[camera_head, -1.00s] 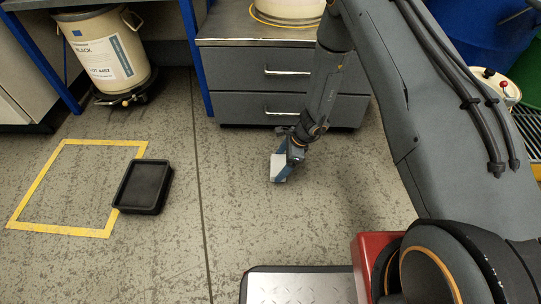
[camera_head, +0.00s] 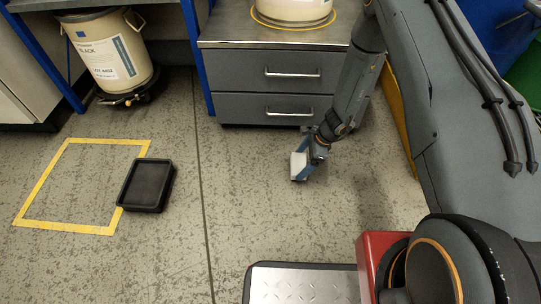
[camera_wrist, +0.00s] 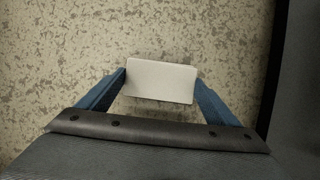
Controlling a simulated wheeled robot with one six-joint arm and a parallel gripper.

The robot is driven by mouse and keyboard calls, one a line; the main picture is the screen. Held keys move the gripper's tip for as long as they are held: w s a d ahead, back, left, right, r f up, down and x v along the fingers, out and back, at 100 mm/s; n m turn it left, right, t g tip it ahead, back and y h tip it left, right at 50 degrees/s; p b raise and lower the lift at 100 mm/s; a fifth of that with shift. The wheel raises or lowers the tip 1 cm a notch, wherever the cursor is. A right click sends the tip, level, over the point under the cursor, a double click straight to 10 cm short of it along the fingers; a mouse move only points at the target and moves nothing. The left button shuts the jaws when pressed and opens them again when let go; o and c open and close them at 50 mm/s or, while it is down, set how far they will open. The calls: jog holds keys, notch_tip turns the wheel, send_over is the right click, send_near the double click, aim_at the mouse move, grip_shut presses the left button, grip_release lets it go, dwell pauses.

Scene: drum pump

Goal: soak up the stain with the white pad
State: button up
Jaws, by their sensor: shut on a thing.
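My gripper (camera_wrist: 160,84) is shut on the white pad (camera_wrist: 160,80), with one blue finger at each side of it in the wrist view. In the head view the pad (camera_head: 298,166) hangs from my gripper (camera_head: 308,163) in front of the grey drawer cabinet. Speckled grey floor lies below the pad in the wrist view. I cannot tell a distinct stain from the floor's dark speckles in either view.
A black tray (camera_head: 147,185) lies on the floor at the right edge of a yellow taped square (camera_head: 41,186). A labelled drum (camera_head: 108,58) stands at the back left. The grey drawer cabinet (camera_head: 260,85) stands behind my gripper. Open floor lies between tray and gripper.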

jog(key=shift+r+p, duration=2.05)
jog(key=shift+r, duration=1.2)
